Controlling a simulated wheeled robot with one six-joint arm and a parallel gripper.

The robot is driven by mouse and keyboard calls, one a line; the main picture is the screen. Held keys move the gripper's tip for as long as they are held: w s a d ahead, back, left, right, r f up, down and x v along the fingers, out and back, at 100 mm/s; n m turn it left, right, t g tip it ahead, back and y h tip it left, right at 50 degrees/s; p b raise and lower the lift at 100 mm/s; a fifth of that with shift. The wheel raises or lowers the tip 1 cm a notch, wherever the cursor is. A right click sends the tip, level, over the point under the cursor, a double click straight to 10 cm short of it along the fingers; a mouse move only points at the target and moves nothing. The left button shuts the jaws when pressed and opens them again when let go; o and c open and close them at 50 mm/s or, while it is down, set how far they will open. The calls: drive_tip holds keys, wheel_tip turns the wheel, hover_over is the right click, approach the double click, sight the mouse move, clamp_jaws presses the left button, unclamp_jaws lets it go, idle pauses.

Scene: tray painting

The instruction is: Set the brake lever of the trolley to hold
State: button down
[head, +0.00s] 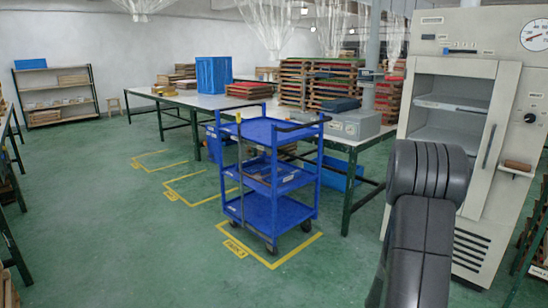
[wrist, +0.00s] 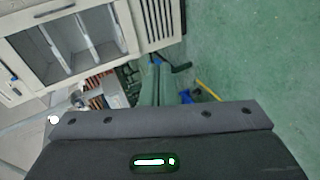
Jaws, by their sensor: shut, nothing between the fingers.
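The blue trolley (head: 264,213) stands upright in the head view, left of my arm, with three shelves, black handles and dark casters. It stands inside a yellow floor outline. In the wrist view, my gripper (wrist: 158,118) shows as a wide dark body along the bottom, shut and empty. It is apart from the trolley. Small blue parts (wrist: 186,96) show past its edge, too little to tell whether they belong to the trolley. My gripper cannot be made out in the head view.
A long table (head: 215,101) with stacked trays and a blue crate (head: 213,75) runs behind the trolley. A beige cabinet (head: 478,170) with an open door stands at right, behind my arm. Green floor (head: 120,230) is clear in front and left of the trolley.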

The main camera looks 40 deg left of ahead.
wheel_tip(320, 180, down, 7)
drive_tip(key=w+a+n+t+h+b, duration=0.1)
drive_tip(key=w+n+t+h+b, duration=0.1)
drive_tip(key=n, duration=0.3)
drive_tip(key=shift+w+a+n+t+h+b, duration=0.3)
drive_tip(key=shift+w+a+n+t+b, duration=0.1)
drive_tip(key=shift+t, duration=0.5)
drive_tip(key=shift+r, duration=0.15)
